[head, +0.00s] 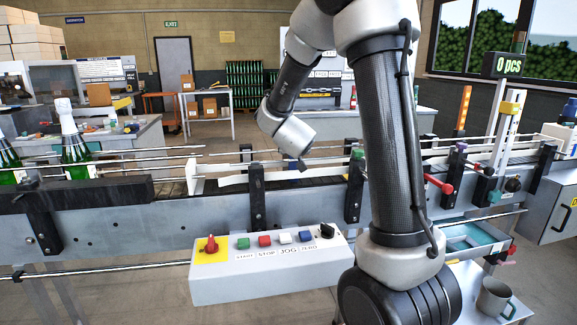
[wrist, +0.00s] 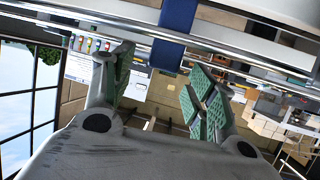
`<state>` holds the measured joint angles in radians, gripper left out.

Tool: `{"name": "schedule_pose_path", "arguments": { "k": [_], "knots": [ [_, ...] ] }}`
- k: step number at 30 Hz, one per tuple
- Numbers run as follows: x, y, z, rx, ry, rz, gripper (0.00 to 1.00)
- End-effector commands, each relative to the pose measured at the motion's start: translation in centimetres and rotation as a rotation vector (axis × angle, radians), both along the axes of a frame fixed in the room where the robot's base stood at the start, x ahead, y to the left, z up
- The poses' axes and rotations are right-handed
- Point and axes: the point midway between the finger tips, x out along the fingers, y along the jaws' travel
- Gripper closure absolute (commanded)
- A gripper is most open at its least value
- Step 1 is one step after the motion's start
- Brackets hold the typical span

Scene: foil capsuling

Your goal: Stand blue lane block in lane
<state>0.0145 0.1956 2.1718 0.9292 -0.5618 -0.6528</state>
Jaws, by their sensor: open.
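My gripper (wrist: 160,85) shows in the wrist view with its two green-padded fingers spread apart and nothing between them. A blue upright piece (wrist: 178,32) stands beyond the fingertips at the top of the wrist view, across pale rails; I cannot tell for sure that it is the blue lane block. In the head view my wrist hangs above the conveyor lane (head: 290,183), and the gripper fingers cannot be made out.
Green bottles (head: 75,145) stand at the lane's left end. A control box (head: 270,265) with buttons sits on the near side. Guide rails and black posts (head: 257,200) line the conveyor. A blue tray (head: 470,238) and a grey mug (head: 494,298) are at the right.

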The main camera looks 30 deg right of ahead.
Motion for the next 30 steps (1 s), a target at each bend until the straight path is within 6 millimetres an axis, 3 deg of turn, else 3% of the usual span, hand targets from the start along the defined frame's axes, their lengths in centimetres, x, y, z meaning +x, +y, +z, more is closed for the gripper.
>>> {"name": "schedule_pose_path", "arguments": {
  "k": [10,19,28,30],
  "knots": [
    [4.2,-2.0,-1.9,0.001,0.001,0.002,0.43],
    [4.7,-2.2,-2.1,0.001,0.0,0.003,0.43],
    [4.6,-2.2,-2.1,0.001,0.0,0.003,0.97],
    [4.6,-2.2,-2.1,0.001,0.0,0.003,1.0]
  ]
}}
